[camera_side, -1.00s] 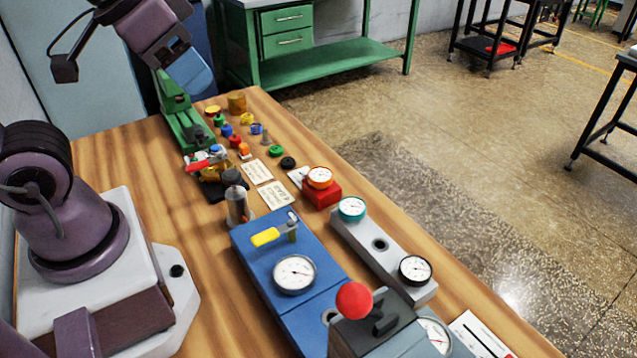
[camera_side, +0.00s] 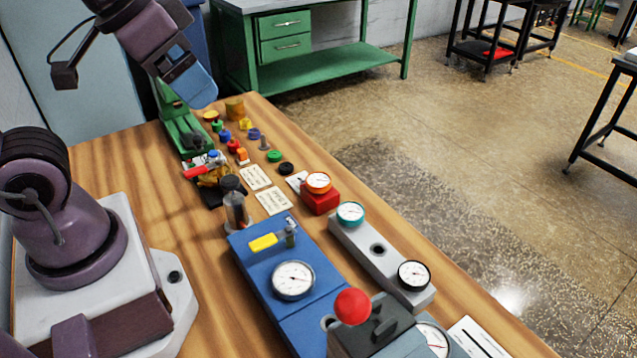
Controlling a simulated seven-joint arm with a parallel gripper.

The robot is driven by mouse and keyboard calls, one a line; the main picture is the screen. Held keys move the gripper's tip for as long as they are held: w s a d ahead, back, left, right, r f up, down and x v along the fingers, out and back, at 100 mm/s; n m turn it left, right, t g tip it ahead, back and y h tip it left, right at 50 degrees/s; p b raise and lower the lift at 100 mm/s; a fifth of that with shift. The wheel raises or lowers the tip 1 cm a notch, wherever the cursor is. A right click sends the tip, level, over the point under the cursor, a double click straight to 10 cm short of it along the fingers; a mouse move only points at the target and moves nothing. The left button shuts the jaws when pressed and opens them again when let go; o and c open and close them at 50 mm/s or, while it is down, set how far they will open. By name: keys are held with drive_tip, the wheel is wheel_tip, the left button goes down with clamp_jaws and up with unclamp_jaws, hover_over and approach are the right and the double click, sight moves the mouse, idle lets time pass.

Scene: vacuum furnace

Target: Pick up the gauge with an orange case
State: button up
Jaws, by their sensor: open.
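The gauge with an orange case (camera_side: 318,182) has a white dial and sits on a red block (camera_side: 321,199) near the table's right edge. My gripper (camera_side: 200,92) is at the upper left, above the far end of the table. It points down and to the right, well apart from the orange gauge. Its blue fingers hold nothing that I can see.
A teal gauge (camera_side: 350,213) and a black gauge (camera_side: 413,275) sit on a grey bar (camera_side: 376,250) nearer the camera. A blue unit (camera_side: 271,262) with a yellow-handled valve stands to their left. Small coloured parts and paper cards (camera_side: 272,201) lie toward the far end.

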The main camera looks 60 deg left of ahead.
drive_tip(key=w+a+f+m+g, duration=0.1)
drive_tip(key=w+a+f+g, duration=0.1)
drive_tip(key=w+f+g, duration=0.35)
drive_tip(key=m, duration=1.5)
hover_over(319, 179)
wheel_tip(319, 179, down, 13)
wheel_tip(319, 179, down, 12)
drive_tip(key=shift+f, duration=0.25)
drive_tip(key=c, duration=1.1)
